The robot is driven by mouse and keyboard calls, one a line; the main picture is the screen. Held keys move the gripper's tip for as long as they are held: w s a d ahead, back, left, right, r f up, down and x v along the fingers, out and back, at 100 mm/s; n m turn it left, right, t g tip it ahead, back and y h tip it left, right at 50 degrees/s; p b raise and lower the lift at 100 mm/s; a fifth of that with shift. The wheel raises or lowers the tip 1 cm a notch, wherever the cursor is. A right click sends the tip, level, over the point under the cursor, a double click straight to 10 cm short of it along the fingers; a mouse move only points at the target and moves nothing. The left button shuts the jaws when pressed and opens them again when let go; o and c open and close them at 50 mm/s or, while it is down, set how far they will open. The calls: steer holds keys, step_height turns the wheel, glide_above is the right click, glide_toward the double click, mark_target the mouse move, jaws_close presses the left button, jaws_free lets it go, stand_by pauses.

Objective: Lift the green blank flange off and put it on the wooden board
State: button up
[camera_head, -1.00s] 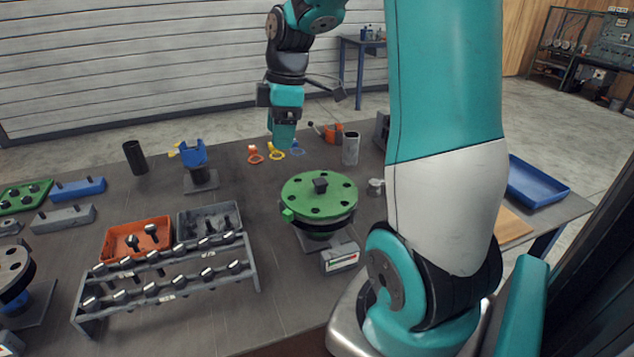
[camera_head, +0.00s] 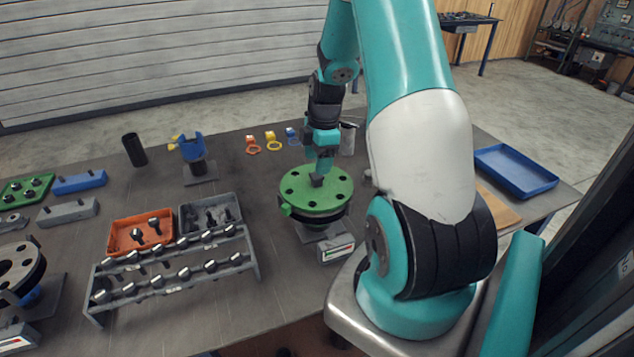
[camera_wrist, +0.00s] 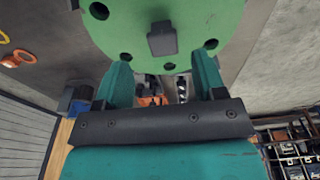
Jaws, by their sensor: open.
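The green blank flange (camera_head: 328,196) lies flat on top of the pipe stand, with bolt holes around its rim and a dark square knob (camera_head: 316,181) at its centre. My gripper (camera_head: 319,172) is over the flange, just above the knob. In the wrist view my gripper (camera_wrist: 163,85) is open, its two teal fingers apart and nothing between them. The knob (camera_wrist: 162,39) and flange (camera_wrist: 185,15) show just beyond the fingertips. The wooden board (camera_head: 497,208) is at the right of the table, partly hidden behind my arm.
A blue tray (camera_head: 515,170) lies beyond the board. A grey bolt rack (camera_head: 175,272), an orange bin (camera_head: 140,232) and a grey bin (camera_head: 210,213) stand left of the flange. A small gauge box (camera_head: 336,249) sits in front of it.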

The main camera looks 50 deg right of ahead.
mark_target(317, 181)
steer(key=shift+a+f+p, duration=0.15)
steer(key=shift+f+p, duration=0.45)
steer(key=shift+f, duration=0.75)
steer(key=shift+a+f+p, duration=0.15)
steer(key=shift+f+p, duration=0.45)
steer(key=shift+f, duration=0.7)
jaws_close()
